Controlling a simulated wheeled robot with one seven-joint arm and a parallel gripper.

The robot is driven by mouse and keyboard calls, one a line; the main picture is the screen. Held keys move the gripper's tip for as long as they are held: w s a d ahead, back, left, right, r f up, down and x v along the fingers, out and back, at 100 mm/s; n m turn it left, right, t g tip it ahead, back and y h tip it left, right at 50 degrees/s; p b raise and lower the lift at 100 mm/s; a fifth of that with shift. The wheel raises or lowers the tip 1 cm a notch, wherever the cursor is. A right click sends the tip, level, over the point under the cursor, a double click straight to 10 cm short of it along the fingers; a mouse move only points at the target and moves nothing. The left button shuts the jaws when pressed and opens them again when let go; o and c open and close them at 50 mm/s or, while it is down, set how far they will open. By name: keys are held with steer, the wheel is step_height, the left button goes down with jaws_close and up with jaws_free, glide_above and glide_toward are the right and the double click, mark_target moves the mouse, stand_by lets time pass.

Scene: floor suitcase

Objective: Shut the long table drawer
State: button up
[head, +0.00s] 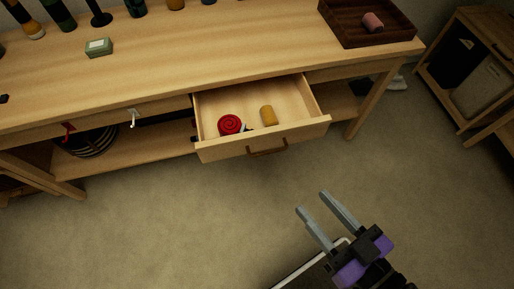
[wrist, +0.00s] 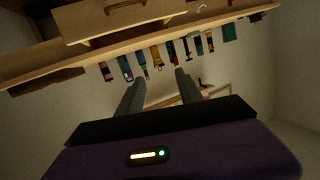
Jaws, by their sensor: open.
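The long table drawer (head: 222,149) stands pulled out from the front of the wooden table (head: 160,62) in the head view. Its front has a dark brown handle (head: 267,151). A red spiral-marked item (head: 230,124) and a yellow-orange cylinder (head: 268,116) lie inside it. My gripper (head: 312,202) is open and empty, in front of the drawer and apart from it, over the floor. In the wrist view, the drawer front (wrist: 120,22) and its handle (wrist: 125,5) show at the top, beyond the open fingers (wrist: 157,85).
A dark tray (head: 378,40) with a pink item (head: 372,22) stands on the table's right end. A small green box (head: 99,47) lies on the left. Hooks (head: 134,118) hang under the table's front edge. A wooden cabinet (head: 478,62) stands at right.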

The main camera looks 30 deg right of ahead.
steer(key=w+a+f+m+b, duration=0.1)
steer(key=w+f+m, duration=0.1)
steer(key=w+a+f+m+t+b, duration=0.1)
steer(key=w+a+f+m, duration=0.1)
steer(key=w+f, duration=0.1)
steer(key=w+a+f+m+t+b, duration=0.1)
steer(key=w+f+m, duration=0.1)
steer(key=shift+w+a+f+m+h+b, duration=0.15)
steer(key=shift+w+f+m+h+b, duration=0.15)
steer(key=shift+w+m, duration=0.1)
jaws_close()
steer(key=m+h+b, duration=0.2)
steer(key=m+h, duration=0.3)
steer(key=m, duration=0.9)
glide_toward(252, 141)
steer(key=shift+g, duration=0.4)
steer(key=x, duration=0.3)
steer(key=p+x, duration=0.1)
steer(key=x, duration=0.2)
steer(key=shift+w+r, duration=0.25)
steer(key=shift+w, duration=0.15)
steer(key=shift+w+d, duration=0.25)
steer(key=shift+w, duration=0.15)
steer(key=b+x, duration=0.1)
steer(key=x, duration=2.1)
steer(key=shift+w+d+f, duration=0.1)
steer(key=shift+w+d, duration=0.1)
steer(key=shift+w+d+r, duration=0.15)
steer(key=shift+w+r, duration=0.05)
steer(key=shift+w, duration=0.3)
